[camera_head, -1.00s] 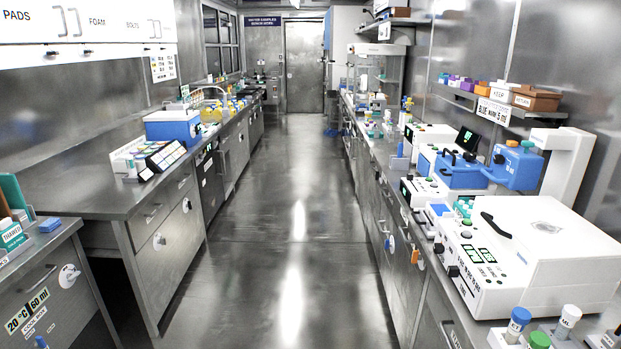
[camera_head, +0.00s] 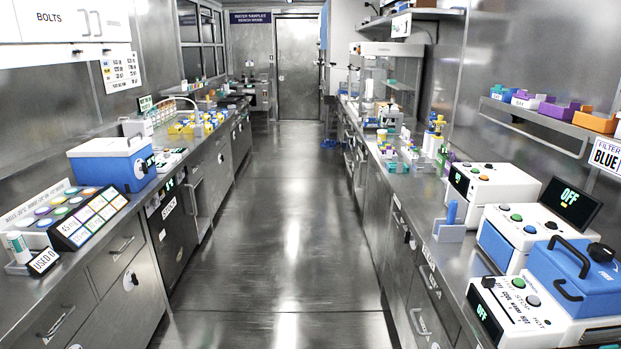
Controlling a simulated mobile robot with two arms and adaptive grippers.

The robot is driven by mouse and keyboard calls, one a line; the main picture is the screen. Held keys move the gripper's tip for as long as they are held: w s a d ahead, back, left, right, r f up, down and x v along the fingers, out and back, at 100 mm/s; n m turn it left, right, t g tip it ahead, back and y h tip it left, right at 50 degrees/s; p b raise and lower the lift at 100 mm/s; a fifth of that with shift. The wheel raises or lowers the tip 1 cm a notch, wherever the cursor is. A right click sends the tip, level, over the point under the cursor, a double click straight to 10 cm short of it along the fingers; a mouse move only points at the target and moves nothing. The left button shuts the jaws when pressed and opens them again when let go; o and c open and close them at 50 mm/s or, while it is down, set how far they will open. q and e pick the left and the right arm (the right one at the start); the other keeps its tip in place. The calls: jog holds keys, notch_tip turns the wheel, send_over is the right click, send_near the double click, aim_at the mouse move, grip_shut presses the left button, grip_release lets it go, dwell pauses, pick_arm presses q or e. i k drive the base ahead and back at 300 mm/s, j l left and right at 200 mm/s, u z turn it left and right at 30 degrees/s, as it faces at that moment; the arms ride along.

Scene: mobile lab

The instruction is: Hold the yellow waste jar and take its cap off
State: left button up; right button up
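Several small yellow items (camera_head: 197,123) stand together far along the left bench, near a curved tap. They are too small to tell whether one is the yellow waste jar or whether it has a cap. Some yellow also shows among bottles (camera_head: 437,130) on the right bench. Neither of my grippers is in view.
A clear aisle floor (camera_head: 285,230) runs between the left bench and the right bench to a door (camera_head: 298,67). A blue cool box (camera_head: 112,163) stands on the left bench. White instruments (camera_head: 512,228) and a blue box (camera_head: 572,275) crowd the right bench.

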aim_at(382, 138)
jog(key=i, duration=4.8)
jog(key=i+j+z, duration=0.1)
jog(key=i+z, duration=0.15)
jog(key=i, duration=0.35)
jog(key=i+j+z, duration=0.3)
jog(key=i, duration=0.3)
jog(key=i+j+z, duration=0.25)
jog(key=i, duration=0.3)
jog(key=i+j+z, duration=0.3)
jog(key=i+j, duration=0.15)
jog(key=l+z, duration=0.1)
jog(key=z, duration=0.9)
jog(key=l+z, duration=0.15)
jog(key=z, duration=0.35)
jog(key=k+l+u, duration=0.2)
jog(key=l, duration=0.15)
jog(key=k+l+u, duration=0.1)
jog(key=l+u, duration=0.15)
jog(key=l, duration=0.15)
